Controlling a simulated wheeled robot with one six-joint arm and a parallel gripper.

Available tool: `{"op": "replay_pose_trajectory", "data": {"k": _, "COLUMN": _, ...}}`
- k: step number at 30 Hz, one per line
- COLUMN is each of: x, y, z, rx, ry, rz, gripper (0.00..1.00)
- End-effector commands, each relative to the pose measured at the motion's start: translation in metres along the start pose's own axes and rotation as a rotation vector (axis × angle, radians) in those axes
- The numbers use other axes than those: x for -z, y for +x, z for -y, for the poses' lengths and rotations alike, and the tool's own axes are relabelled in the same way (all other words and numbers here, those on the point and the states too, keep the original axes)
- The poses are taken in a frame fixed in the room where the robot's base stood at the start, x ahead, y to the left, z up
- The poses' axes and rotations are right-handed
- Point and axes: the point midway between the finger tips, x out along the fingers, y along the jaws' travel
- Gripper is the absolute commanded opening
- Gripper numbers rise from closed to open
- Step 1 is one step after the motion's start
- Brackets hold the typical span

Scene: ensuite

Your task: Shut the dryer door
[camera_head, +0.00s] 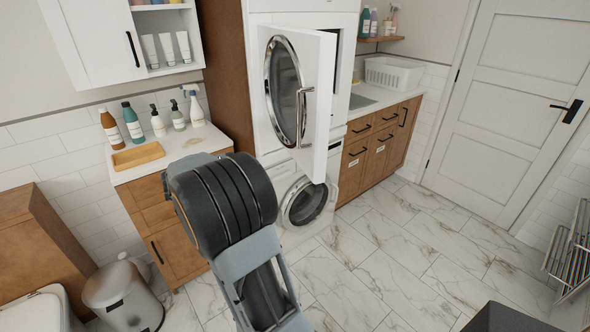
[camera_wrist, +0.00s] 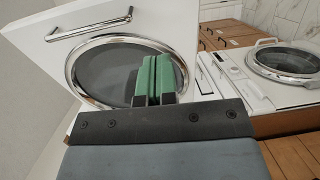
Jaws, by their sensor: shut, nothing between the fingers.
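The dryer door (camera_head: 320,85) is a white panel with a round chrome-ringed window and a bar handle (camera_head: 302,116). It stands open, swung out from the upper machine of a stack. In the wrist view the door (camera_wrist: 190,30) fills the upper left, with its handle (camera_wrist: 90,26) at the top and its dark window (camera_wrist: 105,70) below. My gripper (camera_wrist: 155,75) has green fingertips, shut together and empty, in front of the window's lower right part. I cannot tell whether they touch it. In the head view my arm hides the gripper.
A washer (camera_head: 305,204) with a round door stands below the dryer. A counter with several bottles (camera_head: 158,122) is at left, beside a bin (camera_head: 121,296). Wooden cabinets (camera_head: 379,150) stand right of the stack.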

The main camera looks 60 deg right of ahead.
Motion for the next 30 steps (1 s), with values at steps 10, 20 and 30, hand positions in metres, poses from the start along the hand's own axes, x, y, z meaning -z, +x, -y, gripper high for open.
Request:
{"op": "replay_pose_trajectory", "data": {"k": 10, "x": 0.007, "y": 0.044, "z": -0.005, "rx": -0.066, "ry": 0.021, "rz": 0.010, "gripper": 0.00}}
{"op": "replay_pose_trajectory", "data": {"k": 20, "x": 0.006, "y": 0.104, "z": -0.008, "rx": -0.063, "ry": 0.018, "rz": 0.009, "gripper": 0.00}}
{"op": "replay_pose_trajectory", "data": {"k": 30, "x": 0.006, "y": 0.137, "z": -0.009, "rx": -0.063, "ry": 0.019, "rz": 0.006, "gripper": 0.00}}
